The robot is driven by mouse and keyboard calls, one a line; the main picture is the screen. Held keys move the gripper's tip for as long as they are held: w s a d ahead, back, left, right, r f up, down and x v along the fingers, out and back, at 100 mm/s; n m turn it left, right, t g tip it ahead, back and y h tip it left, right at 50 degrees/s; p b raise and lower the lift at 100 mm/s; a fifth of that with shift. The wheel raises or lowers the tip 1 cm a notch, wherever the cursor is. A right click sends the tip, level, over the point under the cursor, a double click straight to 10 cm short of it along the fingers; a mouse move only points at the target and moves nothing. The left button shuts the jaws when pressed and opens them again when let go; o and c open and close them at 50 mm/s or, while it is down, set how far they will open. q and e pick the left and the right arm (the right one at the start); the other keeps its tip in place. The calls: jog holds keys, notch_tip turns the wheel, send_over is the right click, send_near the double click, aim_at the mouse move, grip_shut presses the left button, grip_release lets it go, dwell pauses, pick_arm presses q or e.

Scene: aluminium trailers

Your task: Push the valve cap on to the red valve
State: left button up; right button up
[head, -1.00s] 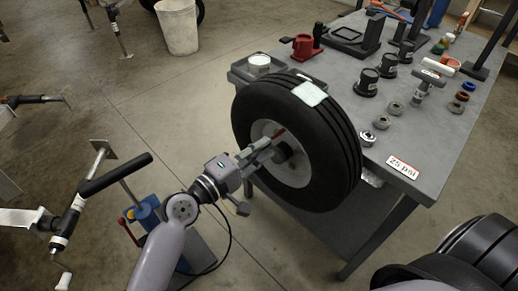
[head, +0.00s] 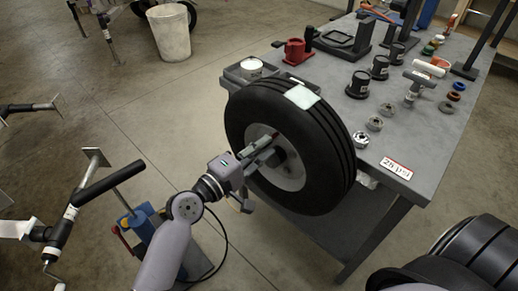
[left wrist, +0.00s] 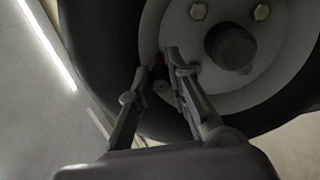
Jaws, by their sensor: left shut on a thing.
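The wheel (head: 300,110), a black tyre on a pale rim (head: 290,178), stands upright against the near side of the workbench. The red valve (head: 275,134) shows as a small reddish bit at the rim, beside my fingertips. My left gripper (head: 270,146) is at the rim face, its fingers pointing into it. In the left wrist view its fingertips (left wrist: 158,62) are close together before the rim, left of the dark hub (left wrist: 230,45). They are shut on a small dark thing, apparently the valve cap, mostly hidden by the fingers. My right gripper is not in view.
The grey workbench (head: 440,140) holds black cups, metal rings, a red tool (head: 295,50) and a pressure sign (head: 397,168). A black-handled jack (head: 110,180) stands on the left. Black round shapes (head: 470,255) fill the lower right. Floor is open behind the arm.

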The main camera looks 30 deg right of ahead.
pick_arm(q)
jog(key=shift+d, duration=0.15)
jog(key=o, duration=0.9)
jog(key=shift+c, duration=0.2)
jog(key=v, duration=1.2)
